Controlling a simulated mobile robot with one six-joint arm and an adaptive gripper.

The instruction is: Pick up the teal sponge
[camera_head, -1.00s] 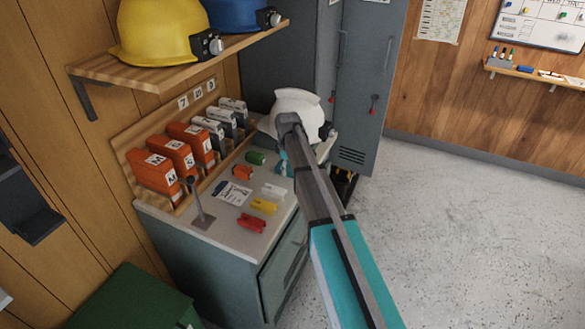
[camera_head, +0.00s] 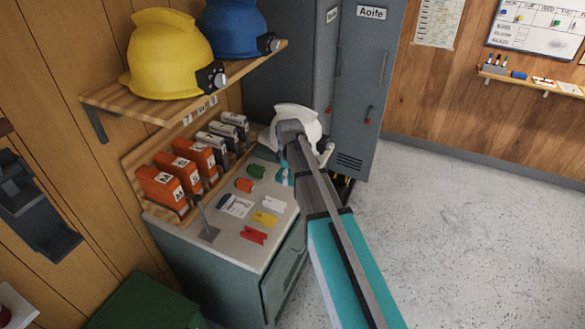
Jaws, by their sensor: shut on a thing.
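A small teal patch (camera_head: 284,174), which may be the teal sponge, shows at the back right of the grey cabinet top, just left of my arm. Most of it is hidden behind the arm, so I cannot tell whether it rests on the top or is held. My arm reaches from the lower right to the far end of the cabinet. Its forearm hides my gripper, and I cannot make out the jaws.
Orange cases (camera_head: 163,188) stand behind. A shelf (camera_head: 160,112) holds a yellow helmet (camera_head: 168,60). The floor (camera_head: 450,230) is clear.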

